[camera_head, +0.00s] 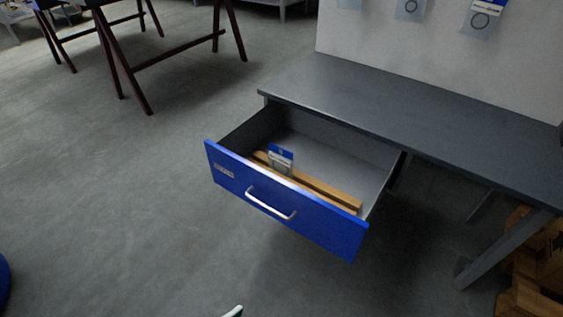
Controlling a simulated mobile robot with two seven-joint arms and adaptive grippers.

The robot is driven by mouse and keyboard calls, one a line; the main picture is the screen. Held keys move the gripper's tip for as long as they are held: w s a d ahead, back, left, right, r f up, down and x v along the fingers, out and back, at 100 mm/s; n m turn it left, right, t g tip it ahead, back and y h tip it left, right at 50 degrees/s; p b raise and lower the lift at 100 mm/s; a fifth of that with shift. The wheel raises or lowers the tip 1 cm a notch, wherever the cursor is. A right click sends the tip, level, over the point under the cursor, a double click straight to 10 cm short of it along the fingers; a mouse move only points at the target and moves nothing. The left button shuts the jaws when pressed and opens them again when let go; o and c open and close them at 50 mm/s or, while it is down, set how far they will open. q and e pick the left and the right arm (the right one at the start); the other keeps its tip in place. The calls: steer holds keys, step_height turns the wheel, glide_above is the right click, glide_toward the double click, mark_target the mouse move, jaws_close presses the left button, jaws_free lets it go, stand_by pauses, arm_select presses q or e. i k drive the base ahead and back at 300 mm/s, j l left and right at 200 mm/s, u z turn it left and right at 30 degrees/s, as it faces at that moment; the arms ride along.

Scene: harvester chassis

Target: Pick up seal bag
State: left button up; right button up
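A small clear bag with a blue and white header (280,158) stands in the open drawer, leaning near the wooden strips just behind the blue front. Its contents are too small to make out. Similar bags hang on the pale board above the bench: one with a blue and white header and a dark ring inside (484,18), and another with a ring (410,8) to its left. Neither gripper can be made out in this view. A small pale tip shows at the bottom edge, too little to identify.
The drawer (300,222) is pulled out from under the grey bench top (400,118) and has a metal handle (270,205). Wooden crates (540,275) stand at the lower right. Dark red trestles (130,65) stand at the back left.

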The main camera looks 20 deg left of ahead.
mark_target(283, 163)
steer(key=i+j+z, duration=0.15)
steer(key=j+z, duration=0.15)
steer(key=j, duration=0.5)
steer(key=j+z, duration=0.35)
steer(key=j, duration=0.45)
steer(key=i, duration=0.05)
